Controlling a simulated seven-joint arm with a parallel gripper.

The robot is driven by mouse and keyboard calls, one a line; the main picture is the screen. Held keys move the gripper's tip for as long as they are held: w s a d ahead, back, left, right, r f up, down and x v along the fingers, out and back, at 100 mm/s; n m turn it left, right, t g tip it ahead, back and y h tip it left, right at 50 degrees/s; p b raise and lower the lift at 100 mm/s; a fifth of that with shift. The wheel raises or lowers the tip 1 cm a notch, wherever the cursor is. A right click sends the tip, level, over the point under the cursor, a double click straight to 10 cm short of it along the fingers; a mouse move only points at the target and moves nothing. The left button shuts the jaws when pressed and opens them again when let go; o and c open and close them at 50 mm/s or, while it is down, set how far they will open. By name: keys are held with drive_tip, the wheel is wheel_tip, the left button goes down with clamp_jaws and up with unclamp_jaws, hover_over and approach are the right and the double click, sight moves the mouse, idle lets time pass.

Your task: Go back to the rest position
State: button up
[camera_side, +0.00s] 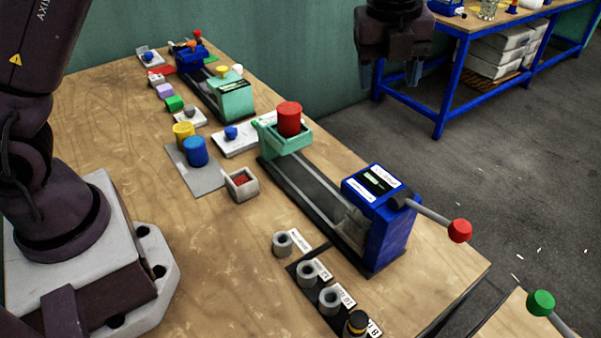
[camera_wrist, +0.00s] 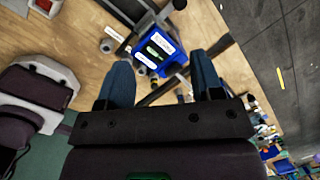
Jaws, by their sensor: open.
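My gripper (camera_side: 391,74) hangs in the air at the top of the side view, well above the bench and apart from everything on it. Its two fingers are spread with nothing between them. In the wrist view my gripper (camera_wrist: 163,84) also shows both fingers apart, and the blue press head (camera_wrist: 158,52) lies far below, between and beyond them. In the side view the near press has a blue head (camera_side: 380,205) with a red-knobbed lever (camera_side: 459,230) and a green end (camera_side: 285,138) carrying a red cylinder (camera_side: 289,118).
A second press (camera_side: 232,97) stands further back on the bench. Yellow (camera_side: 184,134) and blue cylinders (camera_side: 195,152) stand on a grey plate. An open box (camera_side: 241,184) and several grey rings (camera_side: 307,273) lie nearer. A blue-framed table (camera_side: 438,100) stands behind. Air around my gripper looks clear.

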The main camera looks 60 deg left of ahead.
drive_tip(key=s+a+r+n+t, duration=0.1)
drive_tip(key=s+a+r+n, duration=0.55)
drive_tip(key=s+n, duration=0.2)
drive_tip(key=s+a+n+t, duration=0.1)
drive_tip(key=s+a+n, duration=0.2)
drive_tip(key=s+n, duration=0.5)
drive_tip(key=s+a+n+t, duration=0.1)
drive_tip(key=s+a+n, duration=0.2)
drive_tip(key=s+n, duration=0.5)
drive_tip(key=s, duration=0.3)
drive_tip(key=shift+s+f+t, duration=0.15)
drive_tip(key=shift+f+t, duration=0.25)
